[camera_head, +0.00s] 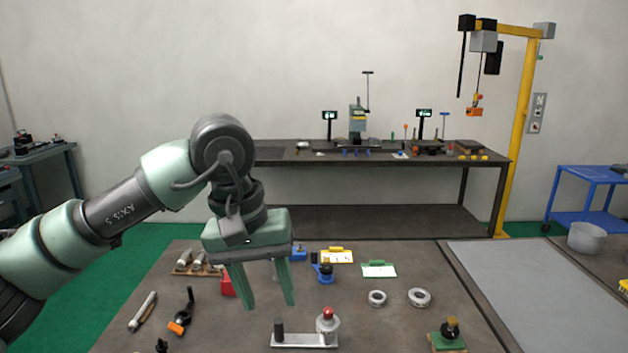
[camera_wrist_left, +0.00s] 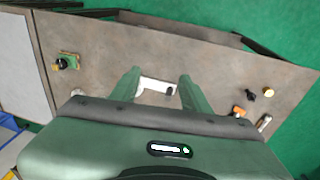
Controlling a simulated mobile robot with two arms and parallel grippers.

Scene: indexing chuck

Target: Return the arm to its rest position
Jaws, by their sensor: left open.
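My left arm (camera_head: 120,208) comes in from the left and reaches over the near workbench (camera_head: 230,322). My left gripper (camera_head: 262,292) points down above the bench, with its two green fingers apart and nothing between them. In the left wrist view the fingers (camera_wrist_left: 158,85) are also spread, with a light plate (camera_wrist_left: 158,84) on the bench below and beyond them. In the head view this plate (camera_head: 300,341) carries a dark post and a round metal part with a red knob (camera_head: 328,314). My right gripper is not in view.
On the bench lie metal rings (camera_head: 419,298), a yellow tag (camera_head: 337,256), a green tag (camera_head: 379,269), a blue clamp-like part (camera_head: 324,273), a red block (camera_head: 227,287) and a dark tool with an orange end (camera_head: 181,319). A grey panel (camera_head: 530,290) is at right. A second bench (camera_head: 380,162) stands behind.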

